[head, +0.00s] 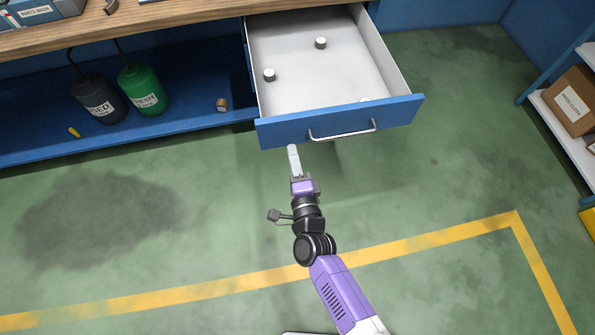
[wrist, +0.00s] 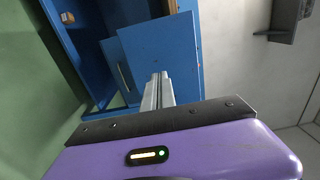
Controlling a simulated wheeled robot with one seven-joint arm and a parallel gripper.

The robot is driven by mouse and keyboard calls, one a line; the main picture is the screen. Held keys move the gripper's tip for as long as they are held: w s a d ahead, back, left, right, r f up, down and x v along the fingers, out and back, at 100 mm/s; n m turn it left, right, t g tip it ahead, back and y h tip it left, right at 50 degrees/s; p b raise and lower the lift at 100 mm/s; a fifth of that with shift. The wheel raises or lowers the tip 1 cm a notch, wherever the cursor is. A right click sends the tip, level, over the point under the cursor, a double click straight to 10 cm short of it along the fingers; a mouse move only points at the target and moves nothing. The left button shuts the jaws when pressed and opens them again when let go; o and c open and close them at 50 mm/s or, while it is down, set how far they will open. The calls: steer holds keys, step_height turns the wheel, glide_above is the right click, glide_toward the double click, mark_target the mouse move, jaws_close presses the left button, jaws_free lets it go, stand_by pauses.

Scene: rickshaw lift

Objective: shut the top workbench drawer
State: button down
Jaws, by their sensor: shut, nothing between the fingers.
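The top workbench drawer (head: 340,121) stands pulled far out from under the bench top. Its blue front carries a silver bar handle (head: 342,132), and its pale inside holds a few small grey cylinders. My gripper (head: 292,149) is shut and empty. Its tips point at the left part of the drawer front, left of the handle, close to the lower edge; I cannot tell if they touch. In the wrist view the shut fingers (wrist: 158,82) show against a blue panel (wrist: 160,48), which looks like the drawer front.
The wooden bench top (head: 150,27) runs along the back. A dark bottle (head: 97,100) and a green bottle (head: 143,90) stand on the blue lower shelf. A shelf with a cardboard box (head: 570,102) is at the right. The green floor before the drawer is clear.

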mark_target(288, 136)
steer(key=shift+x, duration=1.6)
